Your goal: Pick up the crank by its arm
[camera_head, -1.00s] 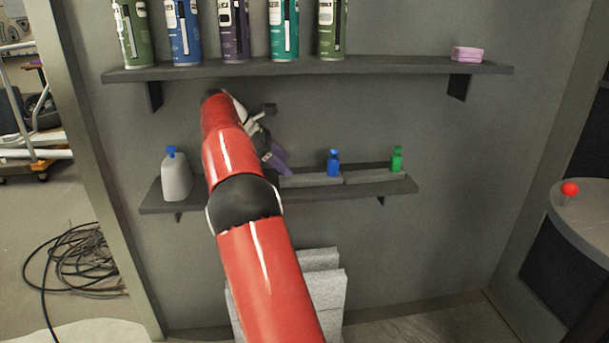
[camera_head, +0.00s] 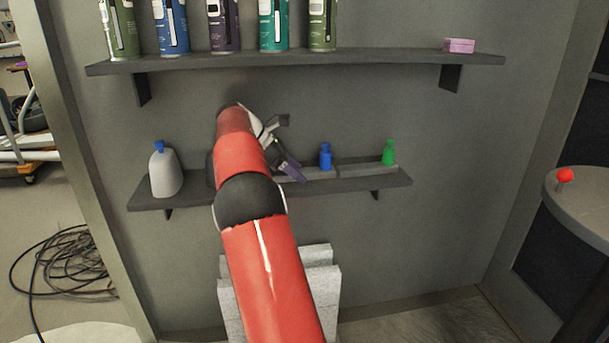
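My red arm reaches toward the lower wall shelf (camera_head: 395,184), and my gripper (camera_head: 290,170) is at its far end, just above that shelf. A dark purplish finger shows, pointing down to the right; the fingertips are too small to tell open from shut. I cannot clearly identify the crank. A dark rounded shape (camera_head: 210,168) shows on the lower shelf just left of my arm, mostly hidden behind it; I cannot tell whether it is the crank.
On the lower shelf stand a grey bottle (camera_head: 165,173), a blue bottle (camera_head: 325,157) and a green bottle (camera_head: 389,152). Several spray cans (camera_head: 273,25) and a pink block (camera_head: 459,45) are on the upper shelf (camera_head: 380,60). A red knob (camera_head: 565,175) stands on the right table.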

